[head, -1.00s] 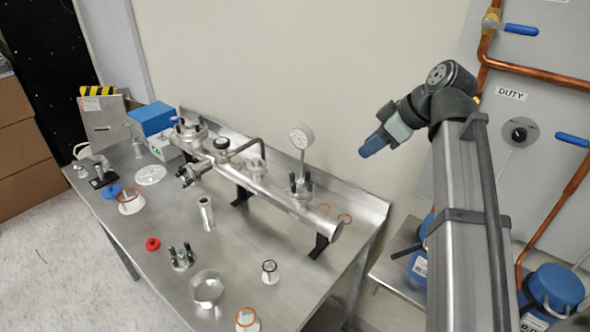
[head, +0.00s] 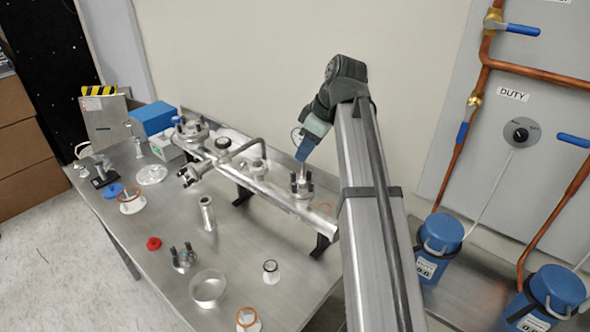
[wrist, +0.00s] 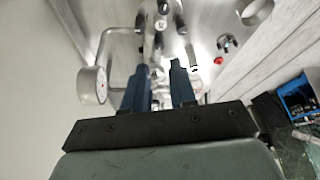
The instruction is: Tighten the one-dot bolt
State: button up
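I cannot make out a one dot mark on any bolt at this size. Dark bolts stand on the clamp at the near end of the steel manifold (head: 270,190), at the gauge port (head: 302,184), and on its far-end flange (head: 190,130). My gripper (head: 303,152), with blue fingers, hangs above the gauge port. In the wrist view my gripper (wrist: 160,70) is open, its fingers apart on either side of metal fittings, with no bolt clearly between them. The round gauge (wrist: 92,85) is left of the fingers; my gripper partly hides it in the head view.
A loose clamp with dark bolts (head: 183,258), a red cap (head: 153,243), a clear ring (head: 207,287) and small flanged parts lie on the steel bench (head: 235,245). A blue box (head: 153,118) stands at the far end. The back wall rises close behind the manifold.

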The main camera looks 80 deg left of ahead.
aim_at(293, 173)
jog(key=x, duration=0.8)
jog(key=shift+c, duration=0.4)
grip_shut()
